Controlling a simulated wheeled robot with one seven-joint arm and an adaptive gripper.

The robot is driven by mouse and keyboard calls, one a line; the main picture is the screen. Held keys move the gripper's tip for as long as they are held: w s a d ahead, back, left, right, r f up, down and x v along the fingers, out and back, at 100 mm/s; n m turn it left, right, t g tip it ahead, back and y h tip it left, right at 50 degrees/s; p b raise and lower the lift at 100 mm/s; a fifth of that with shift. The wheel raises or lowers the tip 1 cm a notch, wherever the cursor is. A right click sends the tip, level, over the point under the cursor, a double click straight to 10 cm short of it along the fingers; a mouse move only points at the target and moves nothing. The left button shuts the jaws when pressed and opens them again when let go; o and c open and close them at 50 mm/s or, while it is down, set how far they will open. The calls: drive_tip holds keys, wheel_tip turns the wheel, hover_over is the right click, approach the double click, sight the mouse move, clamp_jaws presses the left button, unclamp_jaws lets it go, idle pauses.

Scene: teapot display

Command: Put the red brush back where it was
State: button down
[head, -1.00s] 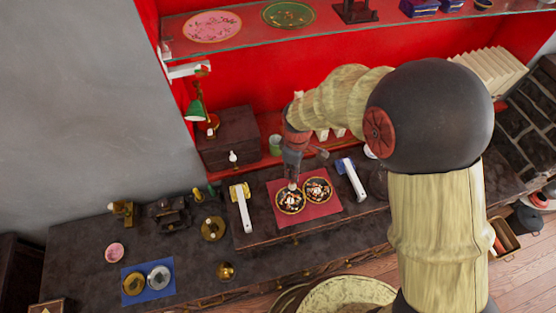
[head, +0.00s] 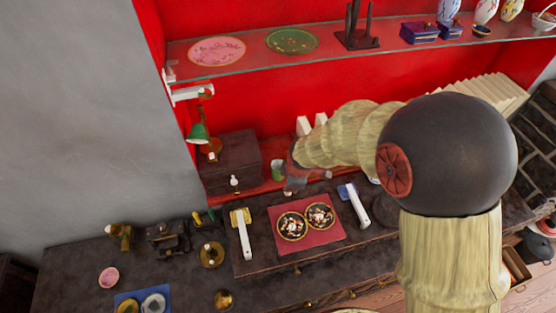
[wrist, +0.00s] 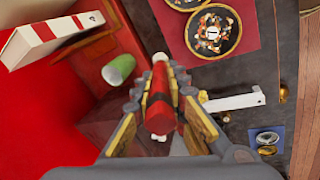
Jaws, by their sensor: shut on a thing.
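My gripper (wrist: 163,100) is shut on the red brush (wrist: 161,112) in the wrist view. The brush looks like a red rod with a dark band, held lengthwise between the two fingers. In the head view my gripper (head: 295,188) is behind the red mat, just right of the green cup (head: 277,170); the brush cannot be made out there. A white-handled brush with a yellow head (head: 243,232) lies left of the mat. One with a blue head (head: 355,206) lies right of it.
The red mat (head: 325,241) holds two dark patterned plates (head: 292,226). A dark box (head: 230,160) and green lamp (head: 198,134) stand left of the cup. A glass shelf (head: 350,52) hangs above.

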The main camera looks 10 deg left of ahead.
drive_tip(key=w+a+f, duration=0.1)
drive_tip(key=w+a, duration=0.1)
drive_tip(key=w, duration=0.2)
drive_tip(key=w+a+f, duration=0.2)
drive_tip(key=w, duration=0.2)
drive_tip(key=w+a+f+p, duration=0.1)
drive_tip(key=w+a, duration=0.1)
drive_tip(key=w, duration=0.3)
drive_tip(key=shift+a+f, duration=0.15)
drive_tip(key=shift+x, duration=0.95)
drive_tip(key=shift+w+a+f+g+h+p, duration=0.25)
drive_tip(key=shift+w+f+g+h+p, duration=0.25)
drive_tip(key=shift+g, duration=0.3)
drive_tip(key=shift+w+a+f+g+h+p, duration=0.25)
drive_tip(key=shift+w+f+g, duration=0.25)
drive_tip(key=shift+w+g, duration=0.25)
drive_tip(key=shift+s+f, duration=0.1)
drive_tip(key=c, duration=1.8)
unclamp_jaws()
